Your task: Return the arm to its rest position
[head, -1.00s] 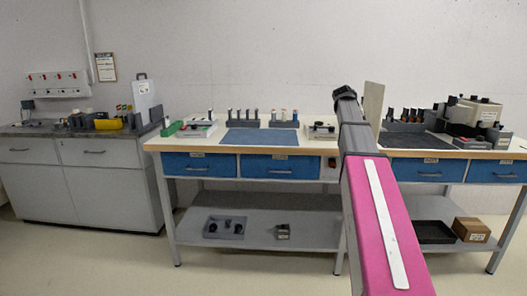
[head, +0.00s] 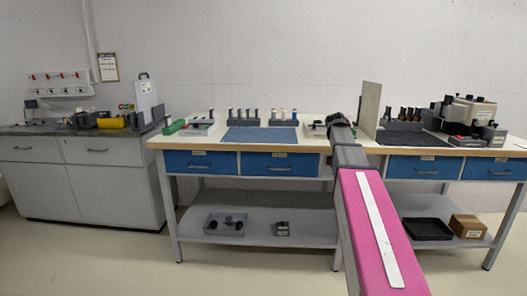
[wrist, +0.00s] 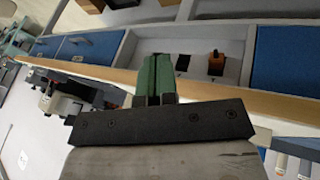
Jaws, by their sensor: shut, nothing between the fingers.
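My arm, with its pink link (head: 375,230), reaches from the lower right of the head view toward the middle workbench (head: 220,147). Its dark far end appears over the bench's front edge, and the gripper itself cannot be made out there. In the wrist view my gripper (wrist: 155,72) shows as two green fingers side by side, shut and empty. Behind the fingers in that view are the bench's wooden edge (wrist: 205,88) and a grey recess between blue drawer fronts. A small black and orange switch-like part (wrist: 216,63) sits in the recess, apart from the fingers.
A blue mat (head: 260,136) and racks of small items stand on the bench left of my arm. An upright beige panel (head: 369,108) stands just right of the arm's end. Grey boxes crowd the right bench. A grey cabinet (head: 85,180) stands left. Floor before the benches is clear.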

